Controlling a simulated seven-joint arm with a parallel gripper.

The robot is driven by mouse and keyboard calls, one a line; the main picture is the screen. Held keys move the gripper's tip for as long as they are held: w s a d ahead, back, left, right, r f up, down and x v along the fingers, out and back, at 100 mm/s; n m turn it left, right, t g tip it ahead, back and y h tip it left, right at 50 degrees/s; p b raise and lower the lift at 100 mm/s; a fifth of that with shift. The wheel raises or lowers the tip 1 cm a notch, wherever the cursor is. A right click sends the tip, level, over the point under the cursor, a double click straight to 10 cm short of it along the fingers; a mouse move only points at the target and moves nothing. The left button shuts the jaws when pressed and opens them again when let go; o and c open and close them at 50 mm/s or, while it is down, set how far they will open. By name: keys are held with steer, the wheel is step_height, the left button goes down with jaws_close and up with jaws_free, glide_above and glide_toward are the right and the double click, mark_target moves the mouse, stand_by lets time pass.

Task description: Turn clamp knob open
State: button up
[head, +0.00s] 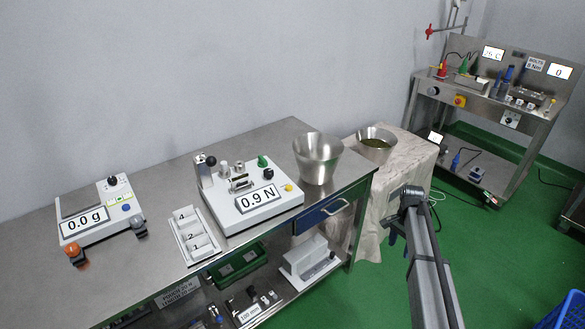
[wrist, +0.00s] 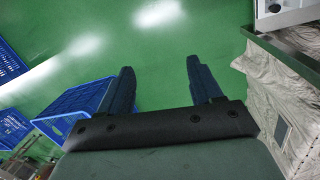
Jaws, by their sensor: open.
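A white tester with a 0.9 N display (head: 263,198) stands on the steel table. It carries a black knob (head: 268,173), a green knob (head: 262,161), a small metal clamp-like fixture (head: 240,183) and a black-topped post (head: 205,170). A red knob-like part (head: 429,32) is on a stand at the far back right. I cannot tell which one is the clamp knob. My gripper (wrist: 160,82) is open and empty in the wrist view, its two dark fingers apart above the green floor. In the head view my arm is right of the table, away from the tester.
A metal bucket (head: 318,158) stands at the table's right end, right of the tester. A numbered tray (head: 193,235) and a 0.0 g scale (head: 100,212) stand to the left. A cloth-covered stand (head: 400,165) bears a bowl (head: 376,143). Blue crates (wrist: 75,104) are on the floor.

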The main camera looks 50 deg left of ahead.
steer(key=a+r+t, duration=0.1)
steer(key=a+r, duration=1.1)
steer(key=a, duration=0.2)
step_height(320, 180, up, 19)
steer(key=m+y, duration=0.2)
glide_above(268, 171)
step_height(268, 171, down, 13)
steer(key=shift+w, duration=0.15)
steer(key=shift+c, duration=0.5)
steer(key=c, duration=1)
steer(key=shift+o, duration=0.2)
